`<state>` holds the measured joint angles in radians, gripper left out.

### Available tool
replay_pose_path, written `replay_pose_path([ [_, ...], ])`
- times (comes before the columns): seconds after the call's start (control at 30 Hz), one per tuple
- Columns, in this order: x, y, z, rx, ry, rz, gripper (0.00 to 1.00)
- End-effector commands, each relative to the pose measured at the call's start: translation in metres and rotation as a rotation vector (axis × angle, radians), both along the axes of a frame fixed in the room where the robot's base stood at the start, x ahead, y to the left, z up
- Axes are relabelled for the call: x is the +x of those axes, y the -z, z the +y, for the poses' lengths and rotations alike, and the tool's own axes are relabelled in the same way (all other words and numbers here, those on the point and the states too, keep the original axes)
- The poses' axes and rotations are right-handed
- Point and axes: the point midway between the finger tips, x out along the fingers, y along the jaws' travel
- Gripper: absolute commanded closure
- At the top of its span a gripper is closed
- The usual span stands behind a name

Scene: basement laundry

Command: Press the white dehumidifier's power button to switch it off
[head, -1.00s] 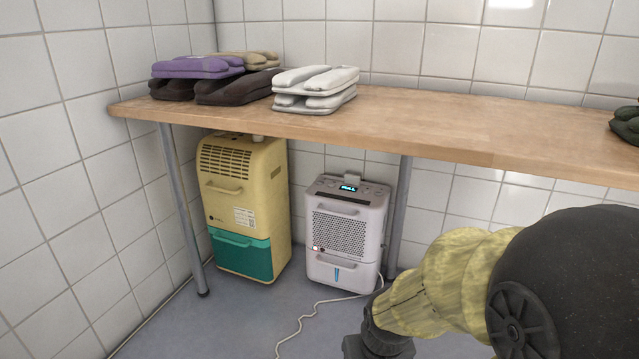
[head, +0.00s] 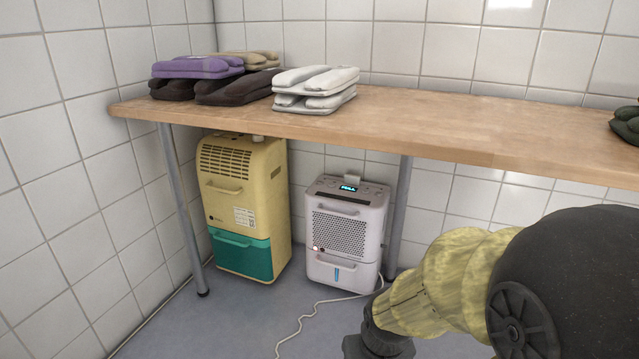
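The white dehumidifier (head: 345,228) stands upright on the floor under the wooden table, near its middle leg. A small display (head: 348,188) glows blue on its top, among controls too small to tell apart. A small light (head: 316,248) shows low on the left of its front grille. My arm reaches in from the right, in front and to the right of the dehumidifier, apart from it in the picture. The fingers of my gripper are out of view below the frame.
A yellow and teal dehumidifier (head: 240,205) stands close on the left. The wooden table (head: 430,118) overhangs both units, with metal legs (head: 182,210) beside them. Folded cloths (head: 315,88) lie on top. A white cord (head: 306,318) runs over the floor in front.

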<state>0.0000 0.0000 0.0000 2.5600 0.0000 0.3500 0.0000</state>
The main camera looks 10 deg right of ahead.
Motion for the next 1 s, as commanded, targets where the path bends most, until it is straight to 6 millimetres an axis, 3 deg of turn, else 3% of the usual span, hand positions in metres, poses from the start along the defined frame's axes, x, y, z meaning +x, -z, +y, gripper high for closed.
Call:
replay_pose_path([
  [1.0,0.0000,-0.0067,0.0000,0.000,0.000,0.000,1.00],
])
